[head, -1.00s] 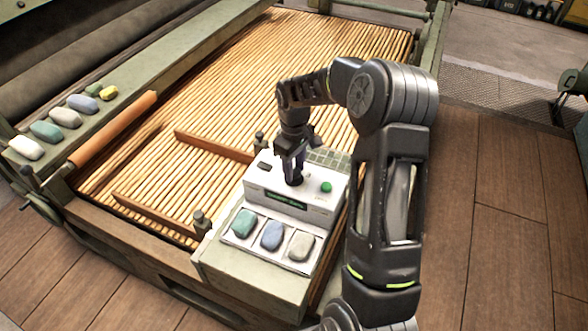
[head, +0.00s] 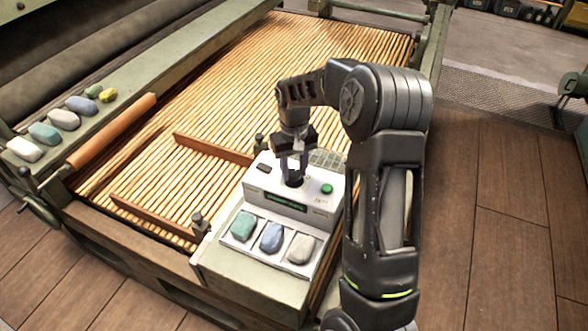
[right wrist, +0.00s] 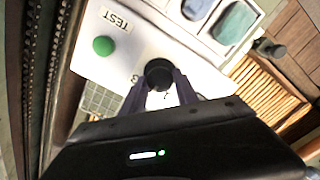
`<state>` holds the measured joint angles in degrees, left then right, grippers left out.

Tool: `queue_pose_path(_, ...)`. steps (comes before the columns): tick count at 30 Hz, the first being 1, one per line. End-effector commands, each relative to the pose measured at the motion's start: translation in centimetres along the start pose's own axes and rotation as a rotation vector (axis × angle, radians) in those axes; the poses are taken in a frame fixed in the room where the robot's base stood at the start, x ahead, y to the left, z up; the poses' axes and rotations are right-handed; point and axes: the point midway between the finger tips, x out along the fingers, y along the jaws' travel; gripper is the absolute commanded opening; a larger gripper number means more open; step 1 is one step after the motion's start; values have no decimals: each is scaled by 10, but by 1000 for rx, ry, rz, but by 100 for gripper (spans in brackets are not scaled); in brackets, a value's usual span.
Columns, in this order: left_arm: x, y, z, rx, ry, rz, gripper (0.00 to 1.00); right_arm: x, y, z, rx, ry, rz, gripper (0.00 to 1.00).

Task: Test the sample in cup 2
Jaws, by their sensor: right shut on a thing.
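The pale tester box (head: 312,196) stands at the near end of the slatted bed, with a dark display strip and a green button (head: 327,188). In the right wrist view the button (right wrist: 104,46) sits by the word TEST. My right gripper (head: 293,177) points down at the box top, shut on a black round knob (right wrist: 158,71); the fingers partly hide it. In front of the box, a white tray (head: 257,243) has three places: a teal lump (head: 242,226) left, a blue lump (head: 271,238) middle, a grey lump (head: 300,249) right. My left gripper is out of view.
Several coloured lumps (head: 63,119) lie on the green ledge at left. Wooden bars (head: 213,148) cross the slatted bed (head: 235,95) left of the box. My right arm covers the floor area right of the box. The bed beyond the box is clear.

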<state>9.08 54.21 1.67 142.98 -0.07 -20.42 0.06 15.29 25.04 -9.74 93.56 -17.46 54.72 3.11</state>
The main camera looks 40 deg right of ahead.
Motion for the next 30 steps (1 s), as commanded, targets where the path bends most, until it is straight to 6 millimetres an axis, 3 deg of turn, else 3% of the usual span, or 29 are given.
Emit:
queue_pose_path(7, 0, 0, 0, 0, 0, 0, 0, -1, 0, -1, 0, 2, 0, 0)
queue_pose_path(8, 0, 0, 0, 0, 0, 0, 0, -1, 0, -1, 0, 3, 0, 37)
queue_pose_path(15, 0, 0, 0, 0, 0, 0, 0, 0, 0, 0, -1, 1, 0, 56)
queue_pose_path(25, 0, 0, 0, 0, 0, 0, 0, -3, 0, 0, -1, 2, 0, 58)
queue_pose_path(30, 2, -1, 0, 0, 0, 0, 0, -19, 0, -1, -1, 4, 0, 58)
